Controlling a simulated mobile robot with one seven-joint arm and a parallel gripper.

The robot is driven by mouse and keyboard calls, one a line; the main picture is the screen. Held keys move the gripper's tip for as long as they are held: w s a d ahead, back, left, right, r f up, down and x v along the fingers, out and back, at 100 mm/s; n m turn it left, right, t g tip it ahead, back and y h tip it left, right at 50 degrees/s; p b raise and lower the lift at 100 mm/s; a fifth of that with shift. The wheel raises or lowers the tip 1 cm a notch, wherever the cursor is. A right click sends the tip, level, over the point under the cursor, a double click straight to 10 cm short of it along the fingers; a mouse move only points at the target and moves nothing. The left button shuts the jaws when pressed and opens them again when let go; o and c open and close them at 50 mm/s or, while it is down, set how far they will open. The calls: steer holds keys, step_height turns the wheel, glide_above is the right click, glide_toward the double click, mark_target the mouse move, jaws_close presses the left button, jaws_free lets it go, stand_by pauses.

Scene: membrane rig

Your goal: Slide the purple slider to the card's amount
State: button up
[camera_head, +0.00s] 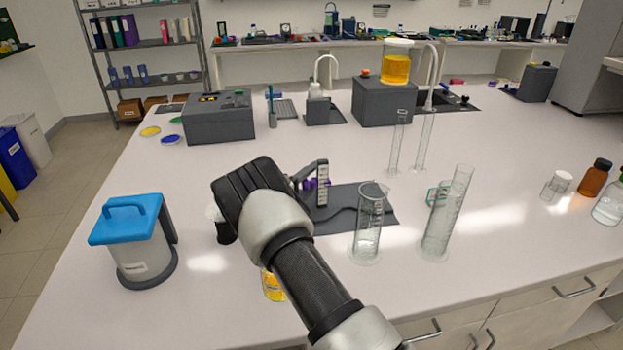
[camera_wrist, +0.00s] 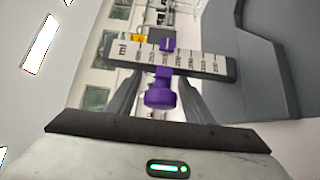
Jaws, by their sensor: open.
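The purple slider (camera_wrist: 161,92) sits on a white upright scale (camera_wrist: 207,62) with black markings and "ml" at one end. In the wrist view the scale lies sideways and the slider is nearer the "ml" end than the other; the exact reading is too small to tell. My gripper (camera_wrist: 161,86) is open, with one finger on each side of the slider's knob; contact cannot be told. In the head view the slider (camera_head: 309,184) is partly hidden beside the scale (camera_head: 323,184), and my gripper (camera_head: 300,177) reaches it from the left. I cannot identify the card.
The scale's rig stands on a dark mat (camera_head: 347,211). Glass cylinders (camera_head: 369,225) (camera_head: 446,215) stand close on the right. A blue-lidded container (camera_head: 134,240) stands at the left. A grey box with an amber jar (camera_head: 397,66) is behind. The table between is mostly clear.

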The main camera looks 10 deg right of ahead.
steer(key=shift+c, duration=0.2)
jaws_close()
step_height(320, 180, down, 4)
steer(key=b, duration=0.4)
steer(key=shift+r, duration=0.25)
steer(key=shift+o, duration=0.2)
jaws_free()
steer(key=v, duration=0.7)
steer(key=shift+s+a+r, duration=0.1)
steer(key=shift+s+a, duration=0.1)
steer(key=shift+s, duration=0.05)
